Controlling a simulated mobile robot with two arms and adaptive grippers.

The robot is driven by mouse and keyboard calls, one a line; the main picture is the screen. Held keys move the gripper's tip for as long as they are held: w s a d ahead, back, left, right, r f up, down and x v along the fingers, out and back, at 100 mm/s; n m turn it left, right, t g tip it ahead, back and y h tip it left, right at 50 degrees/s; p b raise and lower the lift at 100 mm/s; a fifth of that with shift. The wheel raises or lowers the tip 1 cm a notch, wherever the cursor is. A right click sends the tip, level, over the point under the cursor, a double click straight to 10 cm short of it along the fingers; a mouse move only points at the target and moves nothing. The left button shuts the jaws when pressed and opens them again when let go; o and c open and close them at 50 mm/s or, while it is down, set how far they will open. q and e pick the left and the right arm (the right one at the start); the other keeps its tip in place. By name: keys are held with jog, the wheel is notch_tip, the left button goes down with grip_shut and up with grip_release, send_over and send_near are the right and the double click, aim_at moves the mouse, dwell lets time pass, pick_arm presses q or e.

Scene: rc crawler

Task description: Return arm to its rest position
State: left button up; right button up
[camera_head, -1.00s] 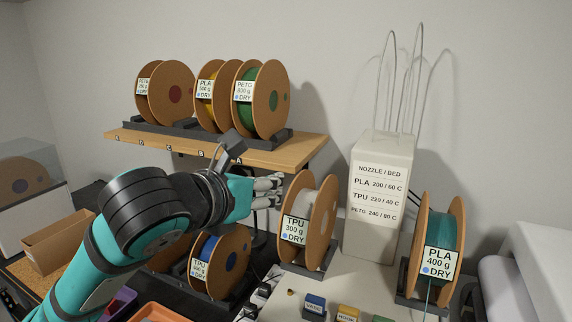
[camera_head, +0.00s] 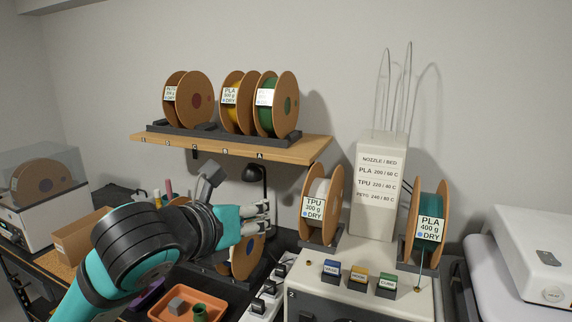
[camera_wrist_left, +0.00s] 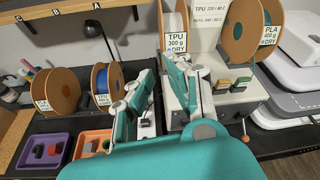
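My left arm reaches in from the lower left of the head view. Its teal and grey gripper (camera_head: 266,218) is to the left of the white TPU 300 g spool (camera_head: 320,200), with a gap between them. In the left wrist view the fingers (camera_wrist_left: 162,62) are apart with nothing held between them. The TPU 300 g spool (camera_wrist_left: 174,28) stands beyond the fingertips in that view. My right gripper is not in view.
A wooden shelf (camera_head: 300,150) with several spools is above the gripper. A PLA 400 g spool (camera_head: 427,225) stands at the right beside a white nozzle/bed box (camera_head: 378,190).

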pick_arm(q)
jog(key=s+a+f+n+g+y, duration=0.1)
jog(key=s+a+f+n+g, duration=0.15)
jog(key=f+n, duration=0.8)
jog(key=s+a+f+n+g+y, duration=0.1)
jog(key=s+a+f+n, duration=0.15)
jog(key=f+n, duration=0.75)
jog(key=s+a+f+n+g+y, duration=0.25)
jog(key=s+a+f+n, duration=0.25)
jog(key=s+f+n, duration=0.45)
jog(key=s+a+f+n+g+y, duration=0.25)
jog(key=s+a+f+n, duration=0.35)
jog(key=s+f, duration=0.7)
notch_tip(320, 180, down, 25)
jog(key=d+g, duration=0.1)
jog(key=g, duration=0.1)
jog(key=s+a+f, duration=0.3)
jog(key=s+f, duration=1.4)
jog(key=shift+s+f+g+h, duration=0.2)
jog(key=shift+s+g+h, duration=0.15)
jog(key=shift+g, duration=0.1)
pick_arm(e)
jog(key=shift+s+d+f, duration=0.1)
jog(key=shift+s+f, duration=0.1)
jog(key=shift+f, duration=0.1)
